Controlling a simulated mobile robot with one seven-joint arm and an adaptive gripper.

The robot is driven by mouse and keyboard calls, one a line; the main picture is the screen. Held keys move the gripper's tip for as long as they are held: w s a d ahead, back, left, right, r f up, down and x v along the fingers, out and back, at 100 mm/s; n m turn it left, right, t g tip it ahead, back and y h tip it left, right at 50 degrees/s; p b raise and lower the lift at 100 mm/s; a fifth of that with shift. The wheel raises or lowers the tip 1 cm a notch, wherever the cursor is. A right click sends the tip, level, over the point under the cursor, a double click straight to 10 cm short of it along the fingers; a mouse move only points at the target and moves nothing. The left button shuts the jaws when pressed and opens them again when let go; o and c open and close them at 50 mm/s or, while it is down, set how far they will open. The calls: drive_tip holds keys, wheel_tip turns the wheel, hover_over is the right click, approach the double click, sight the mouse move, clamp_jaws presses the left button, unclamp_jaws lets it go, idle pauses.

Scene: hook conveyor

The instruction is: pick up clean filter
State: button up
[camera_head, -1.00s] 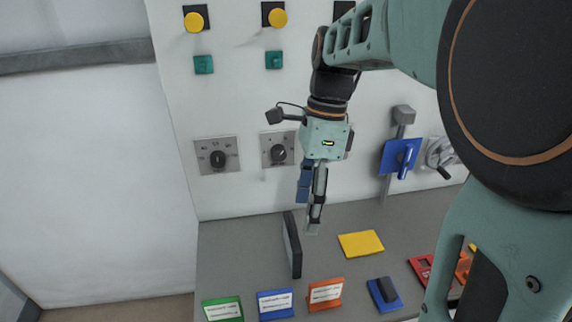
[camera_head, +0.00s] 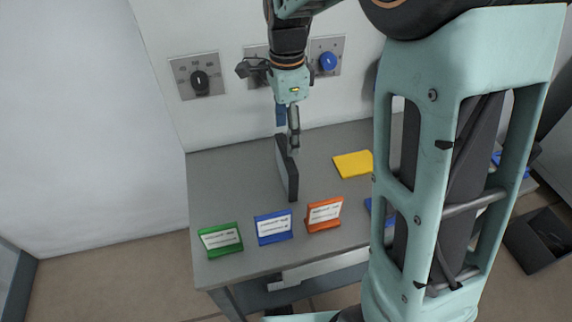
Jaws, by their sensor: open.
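A dark grey thin slab (camera_head: 287,170) stands upright on its edge on the grey table. It may be the filter; I see no marking that says whether it is clean. My gripper (camera_head: 294,146) points down at the slab's upper far end, with its open fingers seen nearly edge-on. I cannot tell whether the fingers straddle the slab or touch it. A flat yellow piece (camera_head: 352,164) lies on the table to the right of the slab.
Green (camera_head: 220,240), blue (camera_head: 273,227) and orange (camera_head: 324,215) label stands line the front of the table (camera_head: 235,178). A wall panel with knobs (camera_head: 199,82) rises behind. My arm hides the table's right side. A dark open bin (camera_head: 540,240) is on the floor at right.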

sight(285, 142)
drive_tip(key=f, duration=0.4)
drive_tip(key=shift+w+a+f, duration=0.1)
drive_tip(key=shift+w+a, duration=0.05)
drive_tip(key=shift+a, duration=0.05)
drive_tip(key=shift+c, duration=0.7)
clamp_jaws()
